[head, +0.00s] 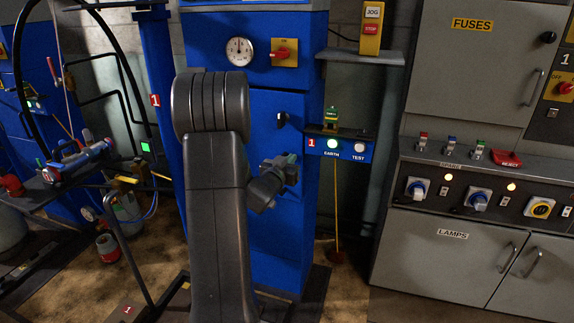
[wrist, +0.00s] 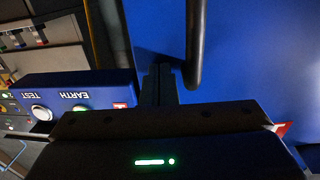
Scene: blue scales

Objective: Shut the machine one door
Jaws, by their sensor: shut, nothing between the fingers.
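The machine one door (head: 268,225) is the blue front panel of the tall blue cabinet, below a round dial and a red switch. It looks close to flush, but my arm hides its left part and I cannot tell whether a gap remains. A small black fitting (head: 283,120) is on its upper right. My gripper (head: 290,168) is in front of the door's right part, below that fitting. In the wrist view the shut fingers (wrist: 160,85) are empty, near the blue door surface (wrist: 250,60) and beside a black handle bar (wrist: 197,45). Contact is unclear.
A blue box with EARTH and TEST buttons (head: 340,148) sticks out right of the cabinet, close to my gripper. A yellow rod (head: 337,210) stands below it. A grey console (head: 460,185) is at the right. A cluttered bench (head: 75,175) is at the left.

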